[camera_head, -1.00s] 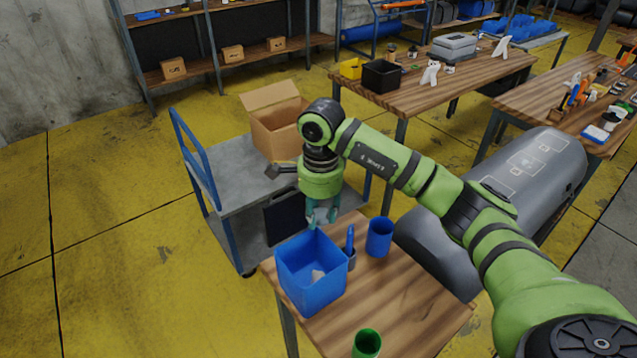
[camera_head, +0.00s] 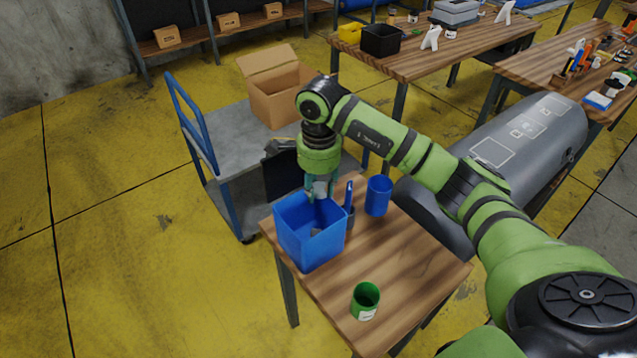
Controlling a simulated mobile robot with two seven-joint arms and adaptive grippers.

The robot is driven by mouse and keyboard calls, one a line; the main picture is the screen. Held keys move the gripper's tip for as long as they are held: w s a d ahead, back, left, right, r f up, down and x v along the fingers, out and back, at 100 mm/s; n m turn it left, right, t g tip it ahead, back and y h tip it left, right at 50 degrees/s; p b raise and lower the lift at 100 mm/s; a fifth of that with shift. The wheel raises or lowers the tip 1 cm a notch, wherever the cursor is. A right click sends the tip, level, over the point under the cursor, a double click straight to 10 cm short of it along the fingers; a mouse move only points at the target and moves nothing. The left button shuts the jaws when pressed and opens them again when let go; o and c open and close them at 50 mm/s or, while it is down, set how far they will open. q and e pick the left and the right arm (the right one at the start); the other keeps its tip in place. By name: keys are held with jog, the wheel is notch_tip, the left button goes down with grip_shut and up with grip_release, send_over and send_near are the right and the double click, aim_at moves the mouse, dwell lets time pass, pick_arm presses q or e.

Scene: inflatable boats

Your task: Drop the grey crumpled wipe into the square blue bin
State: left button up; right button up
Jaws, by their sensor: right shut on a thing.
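The square blue bin (camera_head: 309,245) stands open at the left corner of the wooden table, with a small greyish thing (camera_head: 316,232) inside it. My right gripper (camera_head: 321,195) comes down over the bin's back rim, pointing down. It is shut on a small pale grey thing (camera_head: 320,187), which looks like the grey crumpled wipe; the fingers mostly hide it. My left gripper is not in view.
A dark holder with a blue-handled tool (camera_head: 349,197) and a blue cup (camera_head: 378,196) stand right of the bin. A green cup (camera_head: 365,301) stands near the table's (camera_head: 400,262) front. A cart (camera_head: 230,150) with an open cardboard box (camera_head: 278,98) is behind.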

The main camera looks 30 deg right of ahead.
aim_at(319, 187)
jog(key=o, duration=0.6)
jog(key=shift+o, duration=1.1)
jog(key=shift+r, duration=0.2)
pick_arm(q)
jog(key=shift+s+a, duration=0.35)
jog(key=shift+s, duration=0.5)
pick_arm(e)
notch_tip(319, 187, up, 12)
jog(key=shift+s+f, duration=0.15)
jog(key=shift+f, duration=0.1)
